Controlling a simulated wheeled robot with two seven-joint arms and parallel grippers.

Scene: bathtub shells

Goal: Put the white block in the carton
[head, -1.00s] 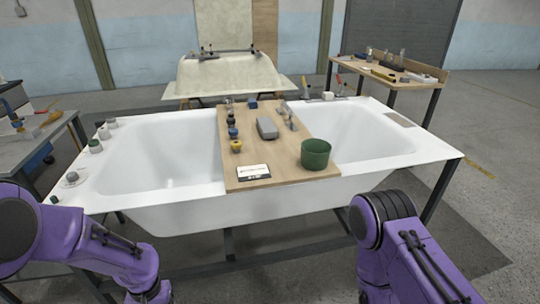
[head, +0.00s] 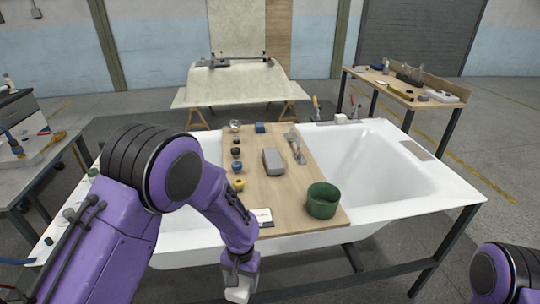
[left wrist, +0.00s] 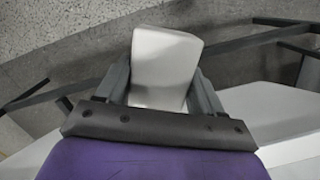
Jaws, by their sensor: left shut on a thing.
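My left gripper (head: 238,280) is shut on the white block (head: 237,295) in front of the tub's near edge, low in the head view. In the left wrist view the white block (left wrist: 165,62) stands out between the two grey fingers of the gripper (left wrist: 161,90), slightly tilted, with the dark floor beyond it. I cannot make out a carton in either view. My right gripper is out of view; only part of my right arm shows at the lower right of the head view.
A white bathtub (head: 455,190) has a wooden board (head: 285,205) across it. On the board are a green pot (head: 322,202), a grey block (head: 273,162), a white card and several small knobs. A side table (head: 455,88) with tools stands at the back right.

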